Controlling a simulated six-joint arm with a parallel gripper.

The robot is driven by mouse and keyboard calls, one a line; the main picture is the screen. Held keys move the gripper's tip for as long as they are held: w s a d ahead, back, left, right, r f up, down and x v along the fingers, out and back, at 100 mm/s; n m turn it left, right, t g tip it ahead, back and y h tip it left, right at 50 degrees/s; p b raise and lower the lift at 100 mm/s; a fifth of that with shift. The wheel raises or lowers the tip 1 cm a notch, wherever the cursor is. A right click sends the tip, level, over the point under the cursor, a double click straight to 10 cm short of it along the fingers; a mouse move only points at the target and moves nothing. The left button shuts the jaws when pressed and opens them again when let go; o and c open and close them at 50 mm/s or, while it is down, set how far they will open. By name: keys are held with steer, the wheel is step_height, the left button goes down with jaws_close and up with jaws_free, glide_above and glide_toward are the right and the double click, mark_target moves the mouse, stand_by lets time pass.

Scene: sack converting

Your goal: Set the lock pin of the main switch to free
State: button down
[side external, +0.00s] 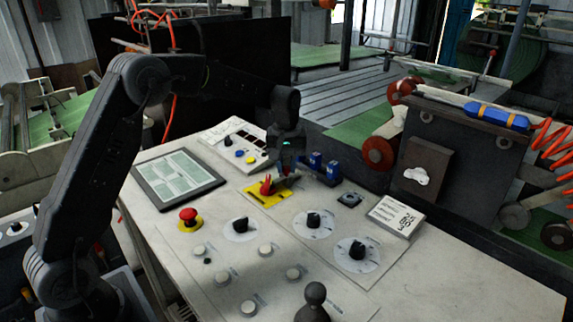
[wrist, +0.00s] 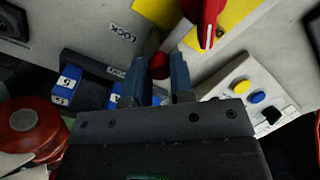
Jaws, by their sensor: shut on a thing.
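The main switch is a red handle (side external: 266,186) on a yellow plate (side external: 262,199); the handle also shows at the top of the wrist view (wrist: 207,20). My gripper (wrist: 162,66) points down beside the switch, its two fingers around a small red knob (wrist: 159,64), which appears to be the lock pin's head. The jaws are shut on it. The pin below the knob is hidden by my fingers and the gripper body. A label reading LOCK (wrist: 122,32) is on the panel to the left of the knob in the wrist view.
Blue blocks with white labels (side external: 315,160) stand close to my gripper. A white box with coloured buttons (side external: 236,146) is behind the switch. A red mushroom button (side external: 188,215), black rotary knobs (side external: 313,219) and a framed sheet (side external: 178,178) share the panel.

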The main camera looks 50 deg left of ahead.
mark_target(295, 179)
steer(key=shift+w, duration=1.65)
steer(key=c, duration=1)
jaws_free()
steer(key=shift+o, duration=0.2)
step_height(295, 179, up, 14)
steer(key=shift+f, duration=0.1)
